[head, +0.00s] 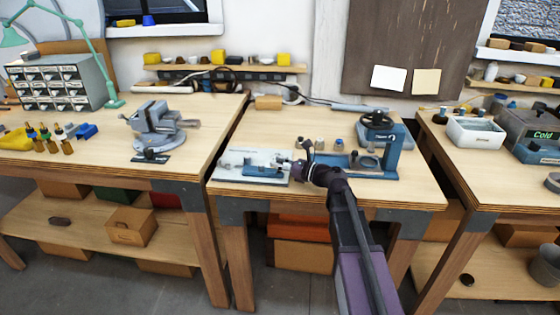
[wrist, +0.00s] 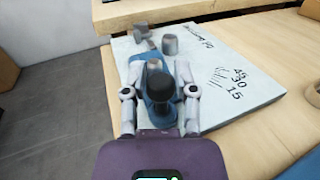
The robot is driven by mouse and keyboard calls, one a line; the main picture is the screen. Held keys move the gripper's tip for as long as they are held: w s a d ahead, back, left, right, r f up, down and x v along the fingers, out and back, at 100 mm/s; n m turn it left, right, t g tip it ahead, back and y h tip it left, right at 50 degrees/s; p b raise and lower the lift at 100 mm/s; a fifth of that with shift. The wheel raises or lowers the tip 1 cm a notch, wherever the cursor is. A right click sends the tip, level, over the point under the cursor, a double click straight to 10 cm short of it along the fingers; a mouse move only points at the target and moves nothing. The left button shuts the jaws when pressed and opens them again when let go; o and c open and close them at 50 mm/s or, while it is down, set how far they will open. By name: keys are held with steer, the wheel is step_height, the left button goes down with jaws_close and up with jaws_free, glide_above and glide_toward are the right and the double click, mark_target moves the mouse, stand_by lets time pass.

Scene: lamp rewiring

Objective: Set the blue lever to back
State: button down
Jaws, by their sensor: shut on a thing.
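The blue lever (wrist: 158,88) is a flat blue arm with a dark upright knob (wrist: 188,88). It lies on a pale jig plate (wrist: 250,92) marked with 45, 30 and 15; grey posts stand near the lever's far end. In the head view the lever (head: 262,171) is on the plate (head: 228,160) at the left front of the middle bench. My gripper (wrist: 160,100) has a finger on each side of the lever and is shut on it. It comes in from the right in the head view (head: 298,170).
A blue press with a black wheel (head: 384,140) stands right of my arm on the same bench. A grey vise (head: 155,128) is on the left bench. The plate lies near the bench edge, with grey floor (wrist: 40,90) beyond. Wood is bare behind the plate.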

steer(key=shift+d, duration=0.1)
steer(key=shift+c, duration=2)
jaws_free()
steer(key=shift+s+d, duration=0.1)
steer(key=shift+d, duration=0.1)
steer(key=shift+v, duration=5.85)
steer(key=shift+s, duration=0.1)
